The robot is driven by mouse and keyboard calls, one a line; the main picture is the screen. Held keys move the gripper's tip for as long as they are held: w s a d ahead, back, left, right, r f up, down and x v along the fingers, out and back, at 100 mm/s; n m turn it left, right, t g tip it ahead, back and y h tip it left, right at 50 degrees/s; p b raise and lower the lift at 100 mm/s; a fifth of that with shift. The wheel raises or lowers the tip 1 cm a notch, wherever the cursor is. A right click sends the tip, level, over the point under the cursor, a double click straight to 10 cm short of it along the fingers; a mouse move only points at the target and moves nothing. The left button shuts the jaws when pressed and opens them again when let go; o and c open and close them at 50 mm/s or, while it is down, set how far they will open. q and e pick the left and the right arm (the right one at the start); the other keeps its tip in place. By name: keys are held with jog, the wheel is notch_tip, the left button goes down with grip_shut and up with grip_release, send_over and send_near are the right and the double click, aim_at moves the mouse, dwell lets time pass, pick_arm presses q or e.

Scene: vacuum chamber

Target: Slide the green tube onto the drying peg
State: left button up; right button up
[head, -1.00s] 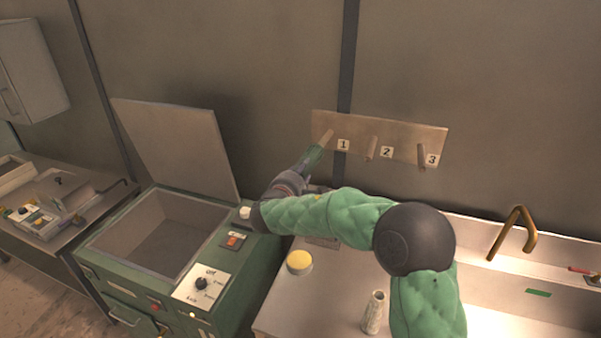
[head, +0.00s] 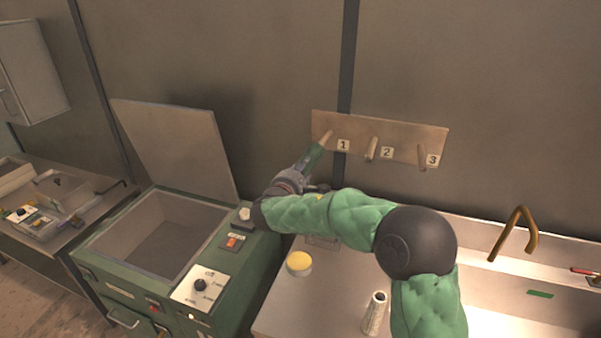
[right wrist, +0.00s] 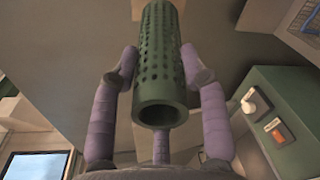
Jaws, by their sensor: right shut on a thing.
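My right gripper (right wrist: 158,75) is shut on the green tube (right wrist: 160,60), a perforated hollow cylinder seen from its near open end in the right wrist view. In the head view the tube (head: 312,156) tilts up and right towards the wooden peg by label 1 (head: 327,138). Its far end meets or overlaps that peg's free end; I cannot tell whether it is around the peg. The pegs by label 2 (head: 371,149) and label 3 (head: 422,158) are bare. My left gripper is out of view.
The pegs stick out from a wall board (head: 400,133). Below lies a bench (head: 310,310) with a yellow-topped round container (head: 299,263) and a pale perforated tube (head: 375,313). A green machine (head: 215,260) with a raised lid (head: 172,150) stands left. A brass tap (head: 515,230) is right.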

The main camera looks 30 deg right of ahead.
jog(key=shift+b+x, duration=0.65)
jog(key=shift+x, duration=1.45)
jog(key=shift+b, duration=1.25)
dwell(0.6)
jog(key=shift+w+d, duration=0.1)
jog(key=shift+b+x, duration=0.35)
jog(key=shift+x, duration=2.1)
jog(key=shift+b, duration=0.85)
dwell(0.7)
